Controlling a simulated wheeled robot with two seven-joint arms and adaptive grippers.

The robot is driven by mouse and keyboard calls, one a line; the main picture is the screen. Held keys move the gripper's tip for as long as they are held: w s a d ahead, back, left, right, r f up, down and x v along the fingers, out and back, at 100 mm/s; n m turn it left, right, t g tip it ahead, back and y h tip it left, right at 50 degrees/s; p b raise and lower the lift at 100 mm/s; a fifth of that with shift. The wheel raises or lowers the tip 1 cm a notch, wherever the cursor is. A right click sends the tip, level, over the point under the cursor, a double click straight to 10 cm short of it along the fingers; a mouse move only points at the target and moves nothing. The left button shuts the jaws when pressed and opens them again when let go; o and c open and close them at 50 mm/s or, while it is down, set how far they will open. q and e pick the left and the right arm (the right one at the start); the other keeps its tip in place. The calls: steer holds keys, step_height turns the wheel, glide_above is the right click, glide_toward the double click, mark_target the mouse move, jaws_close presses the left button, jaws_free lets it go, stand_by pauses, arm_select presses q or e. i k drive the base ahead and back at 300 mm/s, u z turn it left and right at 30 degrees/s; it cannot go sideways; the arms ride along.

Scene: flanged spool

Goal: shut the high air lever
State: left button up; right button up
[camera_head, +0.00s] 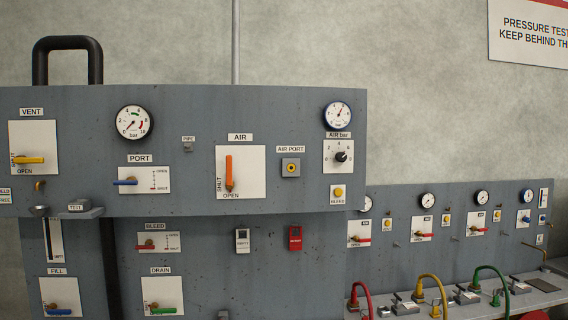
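The orange air lever (229,170) is on a white plate (253,172) under the AIR label, on the raised grey panel. Its handle stands upright, with a darker end at the bottom by the word OPEN. The word SHUT runs up the plate's left side. Neither of my grippers shows in the head view, and nothing is touching the lever.
Left of it are the blue port lever (125,182) and yellow vent lever (29,160). Right of it are the air port (291,168) and a black knob (341,157). A small shelf (68,208) juts out at lower left. The space before the air lever looks clear.

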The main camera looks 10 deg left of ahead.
mark_target(230, 183)
steer(key=z, duration=0.3)
steer(key=i, duration=0.7)
steer(key=u, duration=0.55)
steer(key=i, duration=0.55)
steer(key=u, duration=0.55)
